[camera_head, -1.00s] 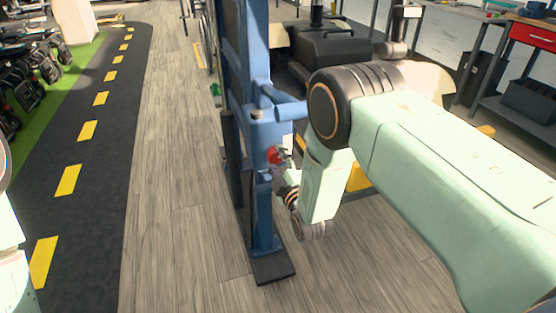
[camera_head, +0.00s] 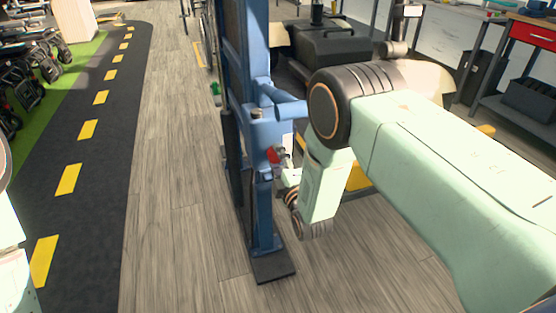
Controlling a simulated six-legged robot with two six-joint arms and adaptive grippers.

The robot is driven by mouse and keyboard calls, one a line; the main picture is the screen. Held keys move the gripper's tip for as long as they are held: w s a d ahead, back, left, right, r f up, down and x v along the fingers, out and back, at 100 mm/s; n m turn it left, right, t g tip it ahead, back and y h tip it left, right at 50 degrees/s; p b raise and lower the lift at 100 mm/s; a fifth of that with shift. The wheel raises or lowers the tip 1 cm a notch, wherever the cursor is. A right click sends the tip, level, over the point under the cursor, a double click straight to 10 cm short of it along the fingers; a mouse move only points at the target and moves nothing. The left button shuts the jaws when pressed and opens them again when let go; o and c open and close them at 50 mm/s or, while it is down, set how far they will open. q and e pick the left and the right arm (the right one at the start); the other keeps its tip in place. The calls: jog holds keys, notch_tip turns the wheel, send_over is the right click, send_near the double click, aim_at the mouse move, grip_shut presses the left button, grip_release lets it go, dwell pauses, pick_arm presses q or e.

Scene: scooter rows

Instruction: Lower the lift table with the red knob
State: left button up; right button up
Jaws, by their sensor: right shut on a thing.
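The red knob (camera_head: 273,154) sits on the blue post (camera_head: 262,130) of the lift, near the middle of the head view. My right gripper (camera_head: 281,157) is at the knob, shut on it; its fingers are small and partly hidden by my own wrist. My right arm comes in from the right and covers much of the area behind the post. The lift table cannot be made out clearly behind my arm. Of my left arm only a pale part shows at the left edge; its gripper is not in view.
A black foot plate (camera_head: 273,272) lies under the post. A green knob (camera_head: 215,88) is on the post's far left side. A workbench with a red drawer (camera_head: 535,35) stands at the right. The wooden floor left of the post is clear, beside a dark lane with yellow dashes.

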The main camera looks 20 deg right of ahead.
jog(key=o, duration=1.1)
jog(key=shift+o, duration=0.2)
jog(key=s, duration=1.2)
jog(key=shift+d, duration=0.2)
